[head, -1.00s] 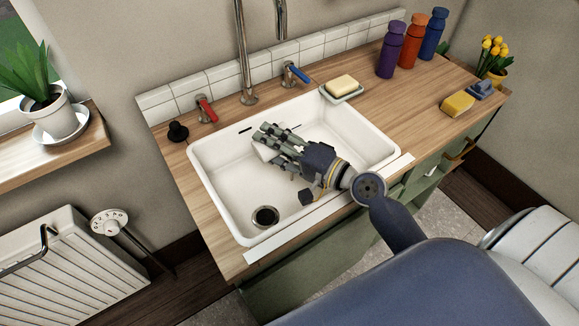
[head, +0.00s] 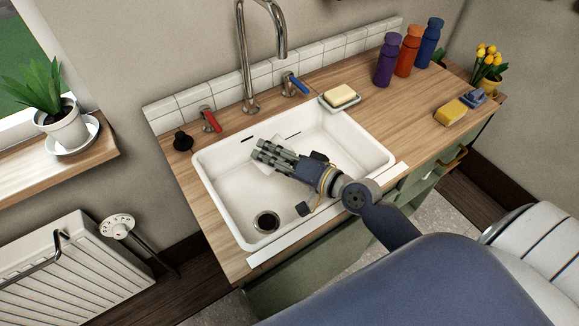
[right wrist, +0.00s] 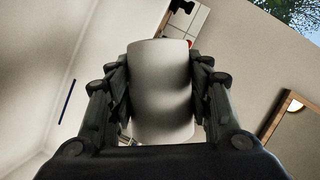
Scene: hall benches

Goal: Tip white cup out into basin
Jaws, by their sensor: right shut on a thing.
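My right gripper (head: 272,156) is inside the white basin (head: 216,187), above its floor, shut on the white cup (right wrist: 160,92). In the right wrist view the cup sits between both fingers, which press its sides. In the head view the fingers hide most of it; only a pale part (head: 259,166) shows. The wrist view is rolled against the room, and the cup lies well over, near its side. Its mouth and contents cannot be made out. My left gripper is not in view.
A drain (head: 266,222) is in the basin floor. The tap (head: 247,70) stands behind, with red (head: 210,120) and blue (head: 295,84) handles. A soap dish (head: 340,99) is by the rim. Several bottles (head: 387,62) and a yellow sponge (head: 450,112) stand right.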

